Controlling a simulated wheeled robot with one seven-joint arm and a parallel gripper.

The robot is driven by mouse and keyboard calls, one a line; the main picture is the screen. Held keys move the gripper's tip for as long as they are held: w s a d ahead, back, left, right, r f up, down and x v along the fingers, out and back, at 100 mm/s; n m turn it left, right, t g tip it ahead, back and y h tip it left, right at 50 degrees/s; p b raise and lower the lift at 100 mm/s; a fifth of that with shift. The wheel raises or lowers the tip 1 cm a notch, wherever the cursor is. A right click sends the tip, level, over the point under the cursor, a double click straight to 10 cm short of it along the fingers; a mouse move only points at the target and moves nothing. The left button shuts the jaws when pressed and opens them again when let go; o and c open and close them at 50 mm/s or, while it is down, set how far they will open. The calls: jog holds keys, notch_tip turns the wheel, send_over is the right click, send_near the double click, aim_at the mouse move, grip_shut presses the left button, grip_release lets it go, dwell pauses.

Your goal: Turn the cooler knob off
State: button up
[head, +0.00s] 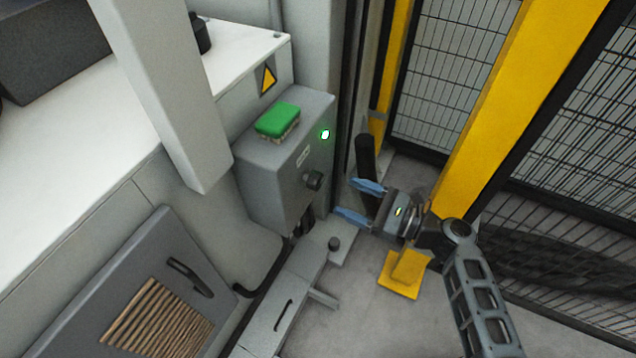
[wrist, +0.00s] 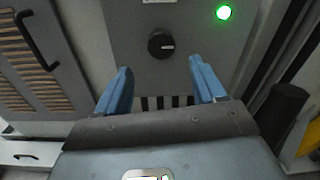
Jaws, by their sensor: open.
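The cooler knob (head: 314,180) is a small black rotary knob on the front of a grey control box (head: 262,185). In the wrist view the knob (wrist: 161,44) shows a pale pointer mark reaching toward the right. A green lamp (head: 325,134) is lit above the knob; it also shows in the wrist view (wrist: 224,12). My gripper (head: 358,201) has blue fingers, open and empty. It is to the right of the box, apart from the knob. In the wrist view the knob lies beyond and between the fingertips (wrist: 159,75).
A green-topped block (head: 278,119) sits on the box. Below the knob are dark cables (head: 304,222). A black post (head: 365,160) and a yellow column (head: 480,120) stand near my gripper. A vented grey panel (head: 150,290) is at lower left. Mesh fencing is behind.

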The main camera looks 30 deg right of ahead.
aim_at(320, 184)
jog(key=b+x, duration=0.1)
jog(key=x, duration=0.7)
jog(key=shift+d+r, duration=0.1)
jog(key=shift+r, duration=0.05)
jog(key=shift+c, duration=0.2)
jog(key=c, duration=1)
